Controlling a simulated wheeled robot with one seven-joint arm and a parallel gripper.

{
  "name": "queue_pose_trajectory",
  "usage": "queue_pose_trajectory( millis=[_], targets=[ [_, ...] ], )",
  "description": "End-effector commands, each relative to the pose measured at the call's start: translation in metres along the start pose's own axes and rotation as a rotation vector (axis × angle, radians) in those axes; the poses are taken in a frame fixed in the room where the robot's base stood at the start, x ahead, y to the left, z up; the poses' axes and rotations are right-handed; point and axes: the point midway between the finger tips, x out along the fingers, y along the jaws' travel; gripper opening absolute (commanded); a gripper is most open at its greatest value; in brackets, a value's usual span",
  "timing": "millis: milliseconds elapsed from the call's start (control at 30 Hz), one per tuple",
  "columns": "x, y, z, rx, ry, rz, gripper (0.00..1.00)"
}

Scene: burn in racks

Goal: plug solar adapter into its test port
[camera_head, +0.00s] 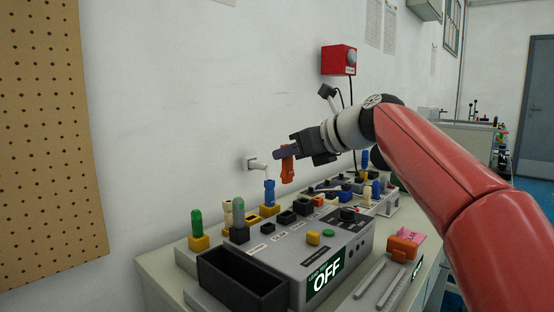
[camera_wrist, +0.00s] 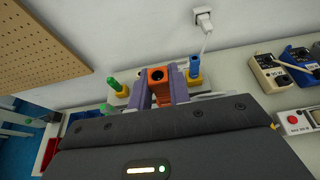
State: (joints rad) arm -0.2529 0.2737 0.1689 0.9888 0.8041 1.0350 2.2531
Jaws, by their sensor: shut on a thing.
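My gripper (camera_head: 287,154) is shut on an orange adapter (camera_head: 287,172), which hangs down between the fingers. It is held in the air above the test bench, apart from the ports. In the wrist view the orange adapter (camera_wrist: 160,92) sits between the two purple-grey fingers, with a dark round opening on its end. The grey test unit (camera_head: 315,262) below carries several small coloured ports and a display reading OFF. Its small labels are too small to read, so I cannot tell which port is the solar one. The gripper body hides much of the bench in the wrist view.
A blue plug (camera_head: 269,192) with a white cable to the wall outlet (camera_head: 255,163) stands close by at the left. Green plugs (camera_head: 196,222) stand at the back left. An empty-looking black bin (camera_head: 243,282) is at the front. An orange block (camera_head: 403,246) lies at the right.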

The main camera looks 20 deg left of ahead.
Motion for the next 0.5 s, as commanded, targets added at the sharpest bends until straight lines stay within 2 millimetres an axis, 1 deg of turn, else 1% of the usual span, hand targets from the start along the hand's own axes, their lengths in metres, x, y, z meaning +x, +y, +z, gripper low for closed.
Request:
queue_pose_trajectory(
  millis=[267,500],
  targets=[
    [0.001,0.0,-0.001,0.0,0.0,0.001,0.0],
    [0.005,0.0,-0.011,0.0,0.0,0.001,0.0]
  ],
)
